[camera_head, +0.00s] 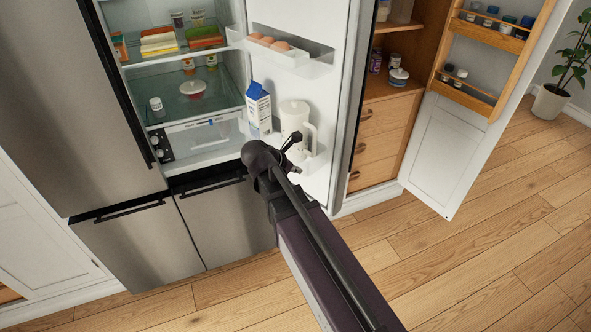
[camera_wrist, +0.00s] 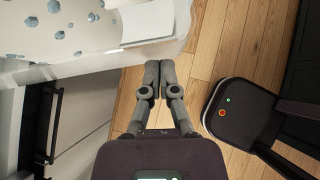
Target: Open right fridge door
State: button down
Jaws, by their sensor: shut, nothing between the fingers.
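The right fridge door (camera_head: 335,110) stands open, swung out to the right, with its white inner face and shelves showing. The fridge interior (camera_head: 200,110) is exposed behind it. My gripper (camera_head: 297,141) is in front of the lower door shelf, near the white jug (camera_head: 297,118); whether it touches anything there is unclear. In the wrist view my gripper (camera_wrist: 159,64) is shut and empty, its fingertips close to a pale, translucent edge (camera_wrist: 150,56). The right door's outer handle is not visible. The left fridge door (camera_head: 75,90) is at the left.
A milk carton (camera_head: 258,108) stands on the lower door shelf and eggs (camera_head: 267,41) sit on an upper one. Two lower fridge drawers (camera_head: 228,220) look shut. An open wooden pantry (camera_head: 385,125) with its white door (camera_head: 445,150) stands right. Wood floor (camera_head: 470,245) is clear at lower right.

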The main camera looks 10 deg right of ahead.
jog(key=shift+a, duration=0.1)
jog(key=shift+s+a, duration=0.1)
jog(key=shift+a, duration=0.05)
jog(key=s+a+f+p+v, duration=0.1)
jog(key=s+p+v, duration=0.1)
jog(key=p+v, duration=0.5)
jog(key=shift+v, duration=2.5)
jog(key=shift+s+a+f, duration=0.1)
jog(key=shift+s+f, duration=0.05)
jog(key=shift+f, duration=0.05)
